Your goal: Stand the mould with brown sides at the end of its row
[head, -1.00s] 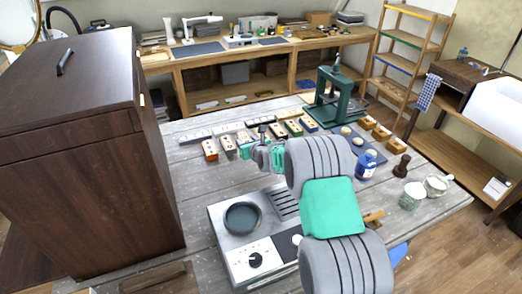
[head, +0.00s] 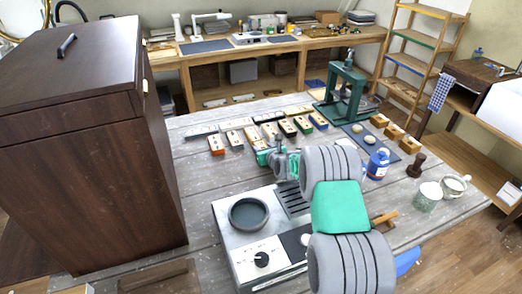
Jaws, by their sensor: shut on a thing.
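My gripper (head: 278,161) is over the grey table, just in front of the row of moulds, and is shut. What it holds is almost wholly hidden by the fingers and wrist; I take it to be the mould with brown sides, but its sides cannot be made out.
A dark wooden cabinet (head: 100,160) stands at the left. A hotplate unit (head: 250,215) lies in front of my gripper. A green press (head: 345,95), a blue bottle (head: 377,164) and a dark tamper (head: 416,165) stand right. Bare table lies left of the row.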

